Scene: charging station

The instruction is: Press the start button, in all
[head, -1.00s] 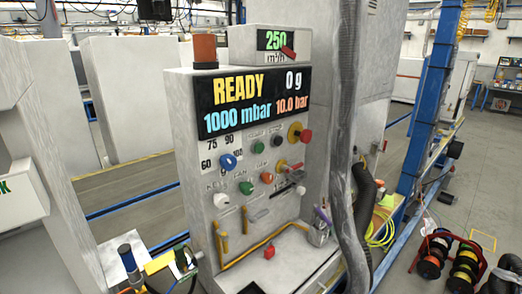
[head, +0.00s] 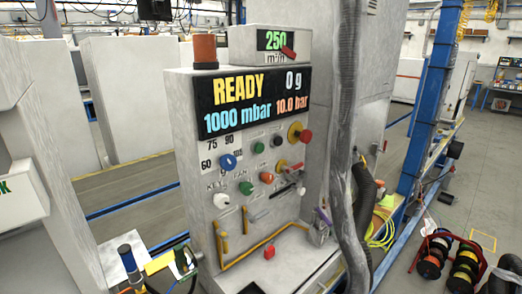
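A grey control cabinet (head: 190,135) stands in the middle of the head view. Its display (head: 252,100) reads READY, 0 g, 1000 mbar and 10.0 bar. Below are a dark green button (head: 258,148), a black button (head: 277,140), a brighter green button (head: 246,188) and an orange button (head: 267,178). The small labels are too blurred to tell which one is the start button. A red mushroom button on a yellow base (head: 301,134) is at the upper right, and a blue knob (head: 228,162) at the left. Neither of my grippers shows.
A thick grey hose (head: 345,150) hangs along the cabinet's right side. A bent yellow rail (head: 250,250) and a small red block (head: 269,252) are at the panel's foot. A blue-topped tool (head: 127,257) stands lower left. Cable reels (head: 432,257) lie on the floor at right.

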